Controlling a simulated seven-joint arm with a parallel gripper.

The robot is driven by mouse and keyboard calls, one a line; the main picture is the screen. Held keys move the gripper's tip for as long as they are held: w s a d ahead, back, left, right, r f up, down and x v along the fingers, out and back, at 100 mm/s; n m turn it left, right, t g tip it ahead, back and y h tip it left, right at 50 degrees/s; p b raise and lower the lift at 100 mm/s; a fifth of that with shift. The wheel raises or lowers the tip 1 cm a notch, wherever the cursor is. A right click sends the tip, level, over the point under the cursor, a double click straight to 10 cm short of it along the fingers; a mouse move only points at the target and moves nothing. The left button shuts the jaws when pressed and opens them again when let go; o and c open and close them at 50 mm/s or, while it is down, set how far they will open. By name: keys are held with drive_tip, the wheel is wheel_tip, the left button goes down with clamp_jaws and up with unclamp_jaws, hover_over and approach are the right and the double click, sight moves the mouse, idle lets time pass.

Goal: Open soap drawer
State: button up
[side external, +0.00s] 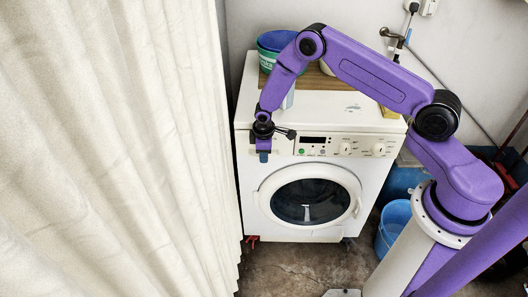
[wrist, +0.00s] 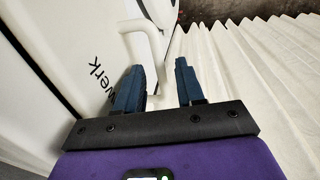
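The white washing machine (side external: 250,195) stands against the wall with its round door closed. My gripper (side external: 263,155) points down in front of its upper left front, where the soap drawer is largely hidden behind it. In the wrist view a white bent handle (wrist: 147,38) stands out from a white front panel (wrist: 75,55) with dark lettering ending in "werk". My gripper (wrist: 160,68) has its two blue fingers apart, with the lower end of the handle appearing between or just beyond the tips. I cannot tell whether they touch it.
A pleated cream curtain (side external: 110,150) hangs close on the left of the machine and of my gripper. A green and blue bucket (side external: 270,48) stands on the machine top. Blue buckets (side external: 392,225) stand on the floor to the right. The floor in front is open.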

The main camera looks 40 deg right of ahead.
clamp_jaws()
drive_tip(key=s+a, duration=1.3)
drive_tip(key=shift+s+a, duration=0.2)
drive_tip(key=shift+s, duration=0.05)
unclamp_jaws()
drive_tip(key=shift+r, duration=0.1)
wheel_tip(320, 180, up, 17)
drive_tip(key=s+a, duration=0.2)
idle(0.6)
drive_tip(key=shift+s+a, duration=0.1)
